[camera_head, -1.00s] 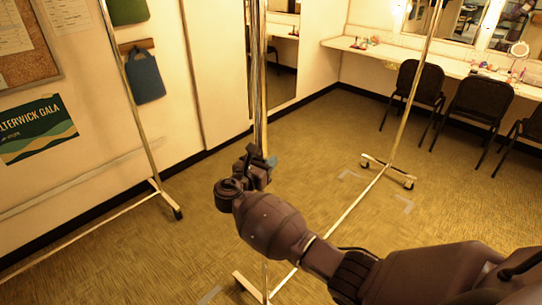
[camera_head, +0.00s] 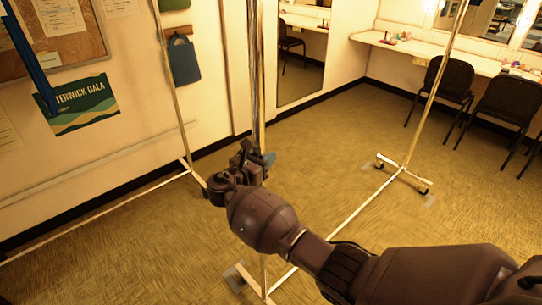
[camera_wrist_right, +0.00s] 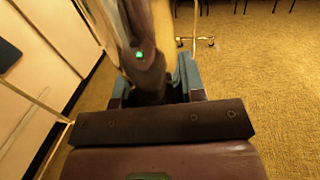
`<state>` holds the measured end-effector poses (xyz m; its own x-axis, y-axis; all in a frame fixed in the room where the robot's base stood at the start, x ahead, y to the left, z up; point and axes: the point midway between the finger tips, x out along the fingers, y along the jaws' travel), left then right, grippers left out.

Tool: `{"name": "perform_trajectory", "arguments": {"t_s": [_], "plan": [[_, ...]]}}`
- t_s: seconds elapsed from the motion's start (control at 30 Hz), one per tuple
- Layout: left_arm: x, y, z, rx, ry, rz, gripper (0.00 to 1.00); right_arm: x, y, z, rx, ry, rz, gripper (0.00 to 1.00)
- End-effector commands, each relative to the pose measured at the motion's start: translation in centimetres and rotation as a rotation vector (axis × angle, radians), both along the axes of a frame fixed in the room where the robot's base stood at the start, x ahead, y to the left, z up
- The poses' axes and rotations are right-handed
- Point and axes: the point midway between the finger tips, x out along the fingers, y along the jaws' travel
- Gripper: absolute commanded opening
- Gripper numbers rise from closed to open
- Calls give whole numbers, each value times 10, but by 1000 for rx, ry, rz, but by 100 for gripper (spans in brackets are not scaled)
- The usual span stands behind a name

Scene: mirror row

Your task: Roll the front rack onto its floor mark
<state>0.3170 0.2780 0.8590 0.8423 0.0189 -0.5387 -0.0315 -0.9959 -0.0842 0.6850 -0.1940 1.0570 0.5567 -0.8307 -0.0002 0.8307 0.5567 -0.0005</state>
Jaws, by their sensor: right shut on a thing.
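The front rack is a pale metal frame. Its near post (camera_head: 257,90) stands upright in the head view, and its base rail (camera_head: 335,232) runs to a far post (camera_head: 436,85) on a wheeled foot (camera_head: 402,172). My right gripper (camera_head: 260,160) is shut on the near post at mid-height. In the right wrist view the blue fingers (camera_wrist_right: 155,82) are partly hidden by dark and blurred shapes. Grey floor mark tape (camera_head: 431,200) shows just beside the far foot, and more tape (camera_head: 234,277) lies at the near foot. My left gripper is not in view.
A second rack (camera_head: 172,95) stands at the left near the wall, with its base along the floor. Black chairs (camera_head: 443,84) and a counter (camera_head: 455,58) line the back right. Open carpet (camera_head: 320,130) lies between the front rack and the mirror wall.

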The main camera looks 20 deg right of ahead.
Motion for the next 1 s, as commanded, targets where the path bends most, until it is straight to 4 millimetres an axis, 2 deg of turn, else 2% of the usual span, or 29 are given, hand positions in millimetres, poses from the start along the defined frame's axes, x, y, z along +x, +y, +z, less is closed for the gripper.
{"name": "perform_trajectory", "arguments": {"t_s": [0.23, 0.67, 0.7, 0.87, 1.0], "plan": [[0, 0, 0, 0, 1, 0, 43, 1, 10, -1, -1, 1, -2, 0], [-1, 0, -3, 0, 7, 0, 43, 1, 11, -1, -1, 1, -3, 0], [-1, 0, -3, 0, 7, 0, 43, 1, 11, -1, -1, 1, -3, 38], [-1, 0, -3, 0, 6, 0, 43, 1, 11, 0, 0, 0, -2, 62], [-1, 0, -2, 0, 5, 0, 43, 1, 11, 0, 0, 0, -2, 62]]}}
